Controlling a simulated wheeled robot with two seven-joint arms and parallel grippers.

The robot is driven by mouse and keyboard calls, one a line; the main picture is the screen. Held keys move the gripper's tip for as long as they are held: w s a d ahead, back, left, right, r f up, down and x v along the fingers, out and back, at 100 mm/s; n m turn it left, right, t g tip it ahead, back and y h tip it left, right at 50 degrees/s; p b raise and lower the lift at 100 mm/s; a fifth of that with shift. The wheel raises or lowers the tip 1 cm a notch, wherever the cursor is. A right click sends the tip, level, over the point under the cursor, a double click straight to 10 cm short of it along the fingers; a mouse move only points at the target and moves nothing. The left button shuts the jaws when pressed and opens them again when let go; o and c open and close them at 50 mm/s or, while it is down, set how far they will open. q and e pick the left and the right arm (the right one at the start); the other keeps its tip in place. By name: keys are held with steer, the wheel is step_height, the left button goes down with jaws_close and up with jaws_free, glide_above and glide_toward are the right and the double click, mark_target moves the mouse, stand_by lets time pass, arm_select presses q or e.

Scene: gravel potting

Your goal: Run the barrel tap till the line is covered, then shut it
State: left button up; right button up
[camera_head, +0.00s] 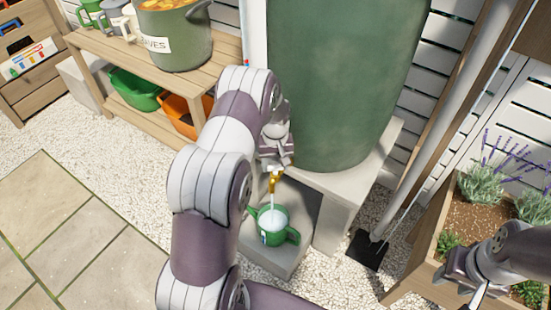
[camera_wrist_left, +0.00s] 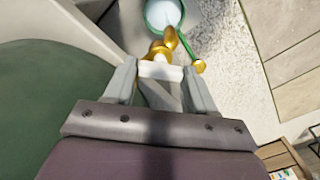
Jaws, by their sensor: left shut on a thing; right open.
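The green barrel (camera_head: 335,80) stands on a pale block stand. Its brass tap (camera_head: 273,182) is near the bottom, and a pale stream runs down from it into the green watering can (camera_head: 284,233) on a low step. In the left wrist view, light water shows inside the can (camera_wrist_left: 147,22), below the brass tap (camera_wrist_left: 170,42). I cannot make out the line. My left gripper (camera_head: 275,162) is shut on the tap's white handle (camera_wrist_left: 160,70). My right gripper (camera_head: 470,288) is open and empty at the lower right, by the planter.
A wooden bench (camera_head: 222,48) at the left carries a pot of leaves (camera_head: 175,42); green and orange tubs sit on its lower shelf. A wooden planter (camera_head: 428,262) with lavender is at the right, beside a downpipe (camera_head: 440,100). Paving (camera_head: 85,235) at the left is clear.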

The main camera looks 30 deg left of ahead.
mark_target(275, 165)
arm_select(q)
steer(key=m+p, duration=0.1)
steer(key=m, duration=0.2)
steer(key=shift+r+m+p, duration=0.15)
steer(key=shift+m+p, duration=0.15)
steer(key=shift+m, duration=0.1)
steer(key=shift+m+p, duration=0.65)
steer(key=shift+m, duration=1.55)
steer(key=o, duration=1)
steer(key=shift+o, duration=0.2)
step_height(275, 165, up, 12)
steer(key=p, duration=0.1)
steer(key=shift+r+p, duration=0.25)
steer(key=shift+p, duration=0.15)
